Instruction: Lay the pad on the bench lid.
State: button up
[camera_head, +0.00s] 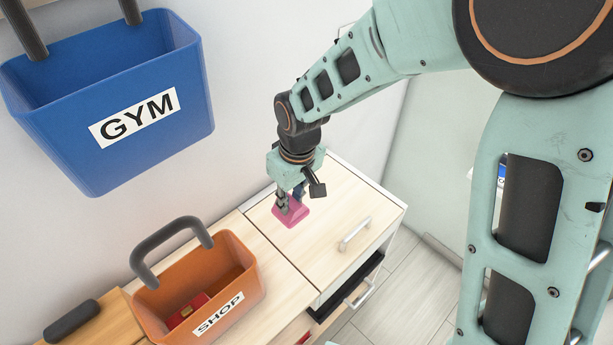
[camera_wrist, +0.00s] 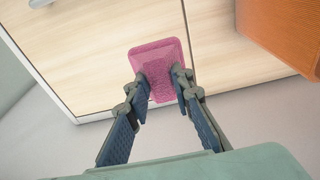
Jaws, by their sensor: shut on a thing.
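The pink pad (camera_head: 291,213) is at the wooden bench lid (camera_head: 330,225), near its left edge by the seam with the neighbouring top. My gripper (camera_head: 290,200) points down and is shut on the pad. In the wrist view the pad (camera_wrist: 158,62) sits between the fingertips of my gripper (camera_wrist: 160,85), over the lid (camera_wrist: 100,50). I cannot tell whether the pad touches the lid or hangs slightly above it. The lid has a silver handle (camera_head: 354,234) near its front edge.
An orange SHOP basket (camera_head: 245,262) with a red item (camera_head: 187,311) inside stands left of the lid. A blue GYM bin (camera_head: 60,125) is on the wall above. An open black drawer (camera_head: 350,290) shows below the lid. Most of the lid is clear.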

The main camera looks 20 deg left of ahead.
aim_at(293, 200)
jog(key=w+f, duration=0.1)
jog(key=w+f+b, duration=0.1)
jog(key=f, duration=0.1)
jog(key=w+a+f, duration=0.1)
jog(key=shift+w+f+b, duration=0.15)
jog(key=shift+f+b, duration=0.2)
jog(key=shift+f, duration=0.05)
jog(key=shift+w+f+b, duration=0.15)
jog(key=shift+f+b, duration=0.4)
jog(key=shift+f, duration=0.3)
jog(key=shift+w+f+b, duration=0.1)
jog(key=shift+f+b, duration=0.45)
jog(key=shift+f, duration=0.3)
jog(key=shift+f, duration=0.15)
jog(key=o, duration=1)
jog(key=r, duration=0.4)
jog(key=d+r, duration=0.1)
jog(key=r, duration=0.3)
jog(key=s+r, duration=0.1)
jog(key=r, duration=0.3)
jog(key=shift+d+r+p, duration=0.15)
jog(key=shift+d+p, duration=0.15)
jog(key=shift+p, duration=0.05)
